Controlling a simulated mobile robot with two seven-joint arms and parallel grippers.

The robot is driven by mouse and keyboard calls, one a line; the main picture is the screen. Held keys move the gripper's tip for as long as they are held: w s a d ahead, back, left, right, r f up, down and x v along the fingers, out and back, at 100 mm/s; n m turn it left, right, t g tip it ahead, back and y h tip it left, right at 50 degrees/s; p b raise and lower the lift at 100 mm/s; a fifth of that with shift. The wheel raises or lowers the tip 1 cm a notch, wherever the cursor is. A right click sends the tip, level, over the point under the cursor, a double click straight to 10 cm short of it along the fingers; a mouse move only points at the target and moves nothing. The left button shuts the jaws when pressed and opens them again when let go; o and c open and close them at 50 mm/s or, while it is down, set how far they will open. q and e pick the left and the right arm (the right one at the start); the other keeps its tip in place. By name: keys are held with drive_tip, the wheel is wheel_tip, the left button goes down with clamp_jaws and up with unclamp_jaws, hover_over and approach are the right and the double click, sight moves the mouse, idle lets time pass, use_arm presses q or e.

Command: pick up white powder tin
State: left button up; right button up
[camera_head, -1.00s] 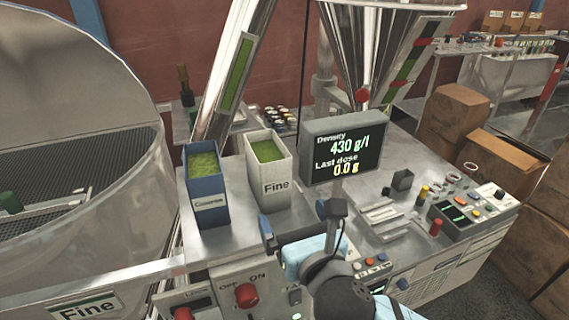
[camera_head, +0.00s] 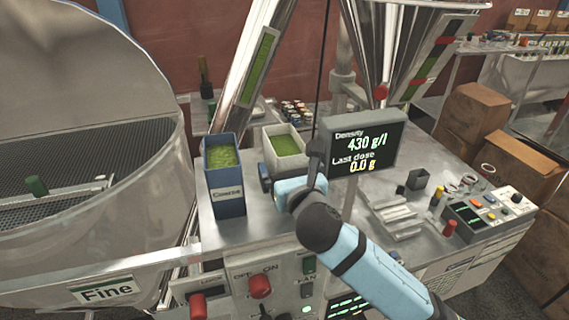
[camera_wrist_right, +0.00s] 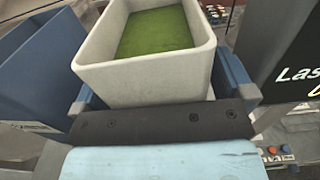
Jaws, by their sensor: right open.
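The white powder tin (camera_head: 286,145), a tall open box with green powder inside, stands on the metal worktop, its front mostly hidden by my right arm in the head view. In the right wrist view the white tin (camera_wrist_right: 145,85) fills the middle. My right gripper (camera_head: 290,175) is at the tin's front. In the wrist view its blue fingers (camera_wrist_right: 158,88) lie open on either side of the tin's walls; I cannot tell if they touch. My left gripper is not in view.
A blue tin labelled Coarse (camera_head: 224,180) stands close on the left. The density display (camera_head: 360,148) stands close on the right. A chute (camera_head: 245,80) and a funnel (camera_head: 405,40) are behind. Switches (camera_head: 260,287) are below at the front.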

drive_tip(key=shift+c, duration=0.5)
drive_tip(key=c, duration=1.1)
drive_tip(key=shift+r, duration=0.1)
drive_tip(key=shift+c, duration=0.3)
drive_tip(key=shift+r, duration=0.1)
